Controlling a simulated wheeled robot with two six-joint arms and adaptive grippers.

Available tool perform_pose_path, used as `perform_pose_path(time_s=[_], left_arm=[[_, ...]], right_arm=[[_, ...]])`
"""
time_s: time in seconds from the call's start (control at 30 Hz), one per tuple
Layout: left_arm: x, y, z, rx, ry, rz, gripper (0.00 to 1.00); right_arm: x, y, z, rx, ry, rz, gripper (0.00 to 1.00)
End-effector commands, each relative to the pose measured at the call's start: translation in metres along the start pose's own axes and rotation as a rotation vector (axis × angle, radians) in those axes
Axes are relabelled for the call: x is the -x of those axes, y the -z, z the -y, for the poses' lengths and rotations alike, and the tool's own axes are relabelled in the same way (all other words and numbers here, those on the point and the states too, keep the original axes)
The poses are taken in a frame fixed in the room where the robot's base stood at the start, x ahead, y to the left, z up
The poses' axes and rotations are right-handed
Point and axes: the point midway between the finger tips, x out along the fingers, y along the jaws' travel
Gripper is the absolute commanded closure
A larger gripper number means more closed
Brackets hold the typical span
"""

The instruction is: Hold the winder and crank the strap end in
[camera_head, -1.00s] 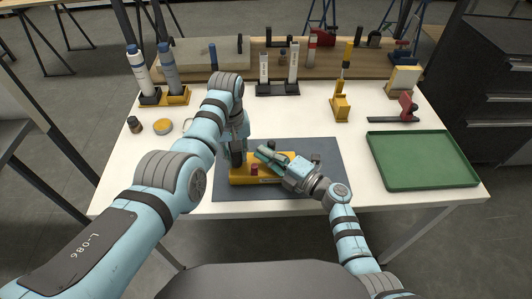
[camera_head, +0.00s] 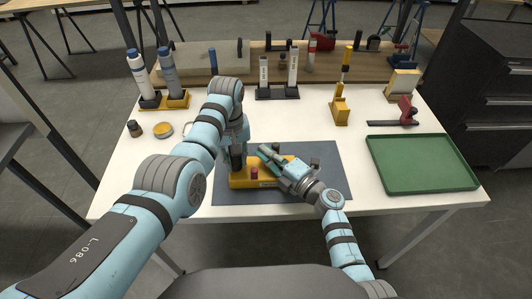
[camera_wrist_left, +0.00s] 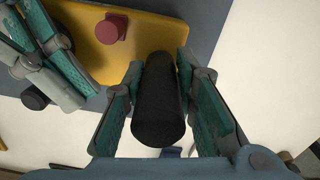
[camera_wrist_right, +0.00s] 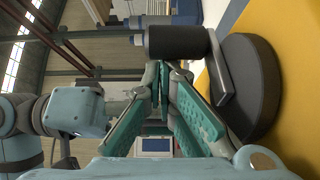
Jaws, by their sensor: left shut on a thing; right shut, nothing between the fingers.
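The winder (camera_head: 240,181) is a yellow block on a dark mat (camera_head: 325,180), with a red knob (camera_wrist_left: 110,28) on top. My left gripper (camera_wrist_left: 160,110) is shut on its upright black post (camera_wrist_left: 158,105). The right wrist view shows a dark round disc (camera_wrist_right: 252,85) with a crank arm (camera_wrist_right: 222,78) and a black crank handle (camera_wrist_right: 178,41). My right gripper (camera_head: 264,152) is over the winder, shut and empty. Its fingertips (camera_wrist_right: 162,82) are close beside the crank handle; whether they touch it I cannot tell. I cannot make out the strap end.
A green tray (camera_head: 420,180) lies at the right. A black stand (camera_head: 278,93), a yellow tool (camera_head: 340,110) and a red-handled clamp (camera_head: 407,110) stand behind.

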Motion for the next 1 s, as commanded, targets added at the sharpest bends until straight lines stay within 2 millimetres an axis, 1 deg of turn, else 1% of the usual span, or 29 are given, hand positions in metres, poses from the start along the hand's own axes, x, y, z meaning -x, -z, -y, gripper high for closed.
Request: perform_pose_path(time_s=[1.0], left_arm=[[0.0, 0.0, 0.0, -0.001, 0.001, 0.002, 1.0]], right_arm=[[-0.004, -0.012, 0.0, 0.001, 0.0, 0.001, 1.0]])
